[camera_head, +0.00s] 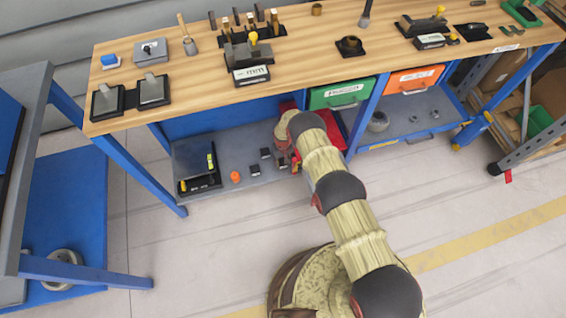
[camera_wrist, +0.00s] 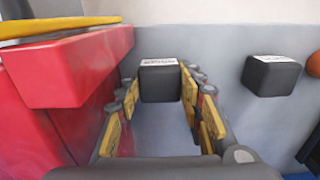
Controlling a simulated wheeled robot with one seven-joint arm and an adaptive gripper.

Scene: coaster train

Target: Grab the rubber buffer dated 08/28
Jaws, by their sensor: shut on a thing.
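A black rubber buffer (camera_wrist: 160,83) with a white label on top stands between the two fingers of my gripper (camera_wrist: 159,88) in the wrist view. My gripper is shut on it. The label's print is too small to read, so I cannot tell its date. A second black buffer (camera_wrist: 271,76) with a white label stands apart to the right.
A red bin (camera_wrist: 75,70) is close on the left of my gripper in the wrist view. An orange object (camera_head: 235,177) and a black device (camera_head: 197,166) stand further left on the shelf. The wooden worktop (camera_head: 200,85) with a green drawer (camera_head: 340,94) is above.

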